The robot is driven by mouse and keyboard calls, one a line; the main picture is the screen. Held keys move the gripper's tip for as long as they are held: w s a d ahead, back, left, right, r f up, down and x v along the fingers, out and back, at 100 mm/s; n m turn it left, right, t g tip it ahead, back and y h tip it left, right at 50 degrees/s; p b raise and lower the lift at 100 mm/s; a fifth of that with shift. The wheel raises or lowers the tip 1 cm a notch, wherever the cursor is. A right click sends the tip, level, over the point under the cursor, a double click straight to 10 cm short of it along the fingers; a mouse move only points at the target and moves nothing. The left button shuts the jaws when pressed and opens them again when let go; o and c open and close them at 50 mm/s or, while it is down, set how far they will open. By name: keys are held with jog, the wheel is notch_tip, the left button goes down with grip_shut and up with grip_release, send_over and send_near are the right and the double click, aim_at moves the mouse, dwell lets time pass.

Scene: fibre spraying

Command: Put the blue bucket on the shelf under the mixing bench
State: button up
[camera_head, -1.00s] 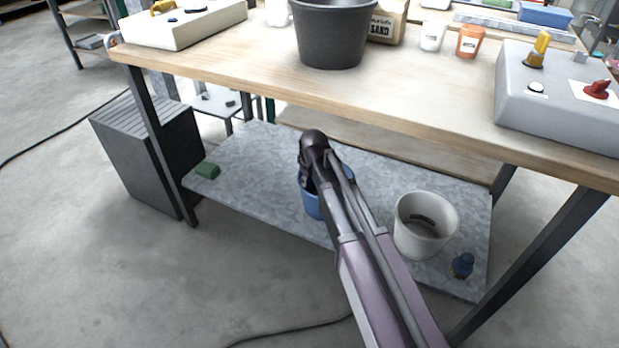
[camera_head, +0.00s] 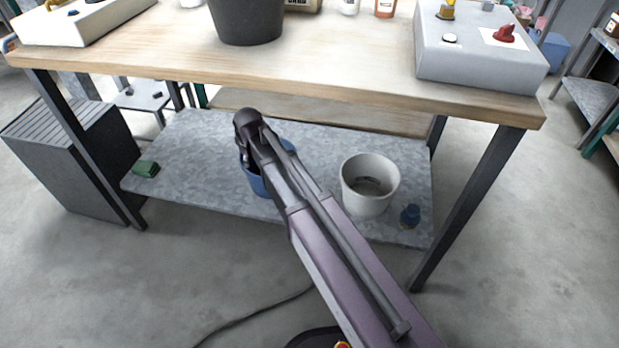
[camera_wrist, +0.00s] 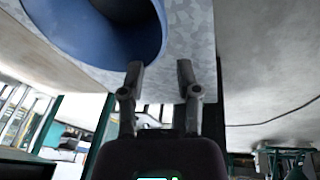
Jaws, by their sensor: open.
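The blue bucket (camera_head: 258,184) stands on the grey mottled shelf (camera_head: 205,185) under the mixing bench (camera_head: 300,72). My arm covers much of it in the head view. In the wrist view the blue bucket (camera_wrist: 88,52) fills the upper left, its round rim towards me, with the shelf surface beside it. My gripper (camera_wrist: 160,78) is open, with its two fingers apart. The left finger is close to the bucket's rim; I cannot tell whether they touch. Nothing shows between the fingers. In the head view the fingers are hidden behind my arm's end.
The bench leg (camera_head: 468,210) and the grey ribbed box (camera_head: 75,165) flank the shelf. A cable crosses the floor.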

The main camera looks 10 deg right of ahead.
jog(key=s+d+m+g, duration=0.1)
jog(key=s+d+m, duration=0.4)
jog(key=s+d, duration=0.4)
jog(key=s+d+m+g+h, duration=0.1)
jog(key=s+d+m, duration=0.4)
jog(key=d, duration=1.2)
jog(key=s+g, duration=0.1)
jog(key=s, duration=0.3)
jog(key=shift+f+m, duration=0.3)
jog(key=shift+f, duration=0.1)
